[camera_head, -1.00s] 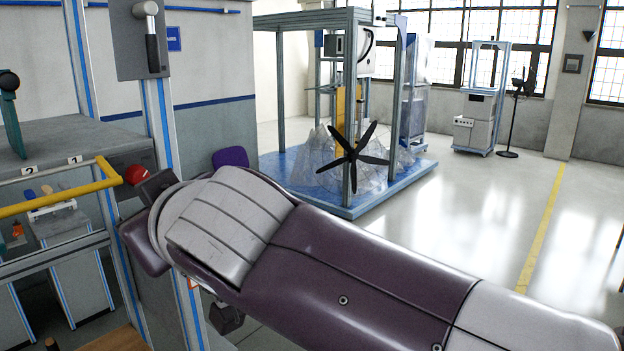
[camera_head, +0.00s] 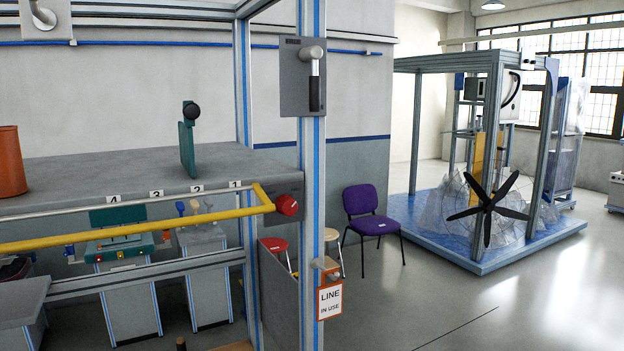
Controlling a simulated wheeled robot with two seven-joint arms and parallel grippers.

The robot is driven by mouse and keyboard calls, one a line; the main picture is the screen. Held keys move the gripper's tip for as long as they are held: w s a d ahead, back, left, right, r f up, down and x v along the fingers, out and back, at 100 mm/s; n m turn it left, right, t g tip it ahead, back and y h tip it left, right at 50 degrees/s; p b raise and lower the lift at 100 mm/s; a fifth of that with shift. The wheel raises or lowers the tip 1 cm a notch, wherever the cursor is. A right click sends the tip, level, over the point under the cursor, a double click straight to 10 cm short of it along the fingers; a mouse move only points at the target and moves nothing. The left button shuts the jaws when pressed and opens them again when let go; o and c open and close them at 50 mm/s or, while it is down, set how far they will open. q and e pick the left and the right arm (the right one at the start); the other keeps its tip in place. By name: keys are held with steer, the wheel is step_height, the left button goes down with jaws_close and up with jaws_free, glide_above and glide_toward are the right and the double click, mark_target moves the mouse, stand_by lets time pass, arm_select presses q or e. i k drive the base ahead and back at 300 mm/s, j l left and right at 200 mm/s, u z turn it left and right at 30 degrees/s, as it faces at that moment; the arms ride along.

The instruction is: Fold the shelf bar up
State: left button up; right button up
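The shelf bar is a yellow bar (camera_head: 150,229) that runs level along the front of the grey shelf (camera_head: 130,178), from the left edge of the view to a bent end near the post. A red round knob (camera_head: 287,205) sits on a dark block at that end, on the right. Neither of my grippers shows in the head view.
A blue-striped metal post (camera_head: 312,180) carries a grey plate with a lever handle (camera_head: 313,75) and an orange-framed "LINE IN USE" sign (camera_head: 330,300). A green bracket (camera_head: 187,140) and an orange cylinder (camera_head: 10,162) stand on the shelf. A purple chair (camera_head: 372,222) stands behind; floor at right is open.

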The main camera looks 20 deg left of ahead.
mark_target(267, 207)
steer(key=u, duration=1.3)
